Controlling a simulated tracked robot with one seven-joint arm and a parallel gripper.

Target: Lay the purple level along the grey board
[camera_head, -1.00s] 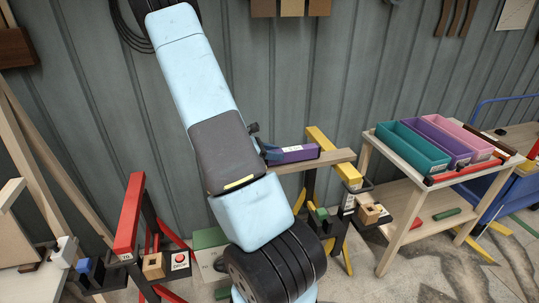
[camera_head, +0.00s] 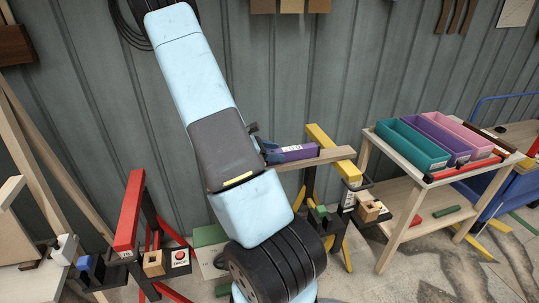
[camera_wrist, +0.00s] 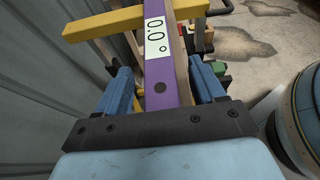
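The purple level (camera_wrist: 160,75) lies lengthwise on the grey board (camera_head: 335,154), roughly in line with it; its display reads 0.0°. The level also shows in the head view (camera_head: 298,152). The board shows as a narrow strip beside the level in the wrist view, mostly hidden by it. My gripper (camera_wrist: 161,72) has its two blue fingers either side of the level's near end, with a visible gap on the left side. In the head view my gripper (camera_head: 272,152) is partly hidden behind my arm.
A yellow trestle beam (camera_head: 333,155) crosses under the board's right end. A red trestle (camera_head: 129,212) stands at left. A wooden cart (camera_head: 405,198) with teal, purple and pink bins is at right. The corrugated wall is close behind the board.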

